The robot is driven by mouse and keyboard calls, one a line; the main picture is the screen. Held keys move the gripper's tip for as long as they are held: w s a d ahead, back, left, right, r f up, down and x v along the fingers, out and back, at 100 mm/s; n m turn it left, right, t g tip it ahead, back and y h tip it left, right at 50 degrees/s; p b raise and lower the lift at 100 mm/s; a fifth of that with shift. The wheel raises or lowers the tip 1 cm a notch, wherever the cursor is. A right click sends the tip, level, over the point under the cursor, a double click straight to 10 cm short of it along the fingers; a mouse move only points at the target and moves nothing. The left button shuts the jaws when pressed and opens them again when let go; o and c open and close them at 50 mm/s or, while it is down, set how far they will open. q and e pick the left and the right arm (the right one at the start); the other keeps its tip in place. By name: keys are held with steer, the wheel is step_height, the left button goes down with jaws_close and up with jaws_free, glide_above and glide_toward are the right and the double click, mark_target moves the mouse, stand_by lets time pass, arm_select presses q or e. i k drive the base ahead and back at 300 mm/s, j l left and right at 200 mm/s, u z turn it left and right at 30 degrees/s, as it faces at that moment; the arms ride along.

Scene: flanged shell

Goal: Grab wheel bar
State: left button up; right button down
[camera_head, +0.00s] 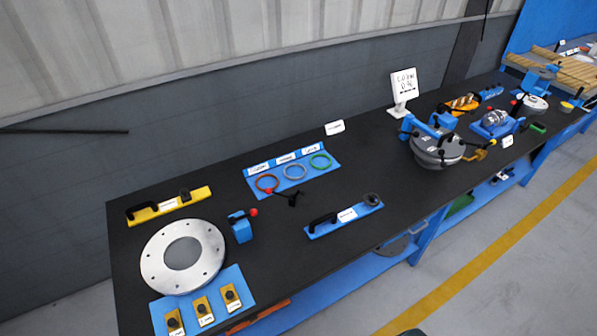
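Two bars with black handles lie on the black tabletop (288,225). The blue bar (345,217) is near the front edge, with a black handle at its left end, a white label in the middle and a round dark wheel-like part (371,199) at its right end. The yellow bar (168,205) lies at the far left near the wall, with a black handle and a dark block on it. No label is readable, so I cannot tell for certain which is the wheel bar. Neither of my grippers is in view.
A silver flange ring (205,237) and a blue mat (238,282) with several yellow blocks are at the left. A blue clamp (240,228) stands beside the ring. A mat with three coloured rings (295,171) lies behind. A flanged shell (438,150) stands right.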

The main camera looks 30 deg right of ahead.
mark_target(323, 225)
steer(key=z, duration=1.55)
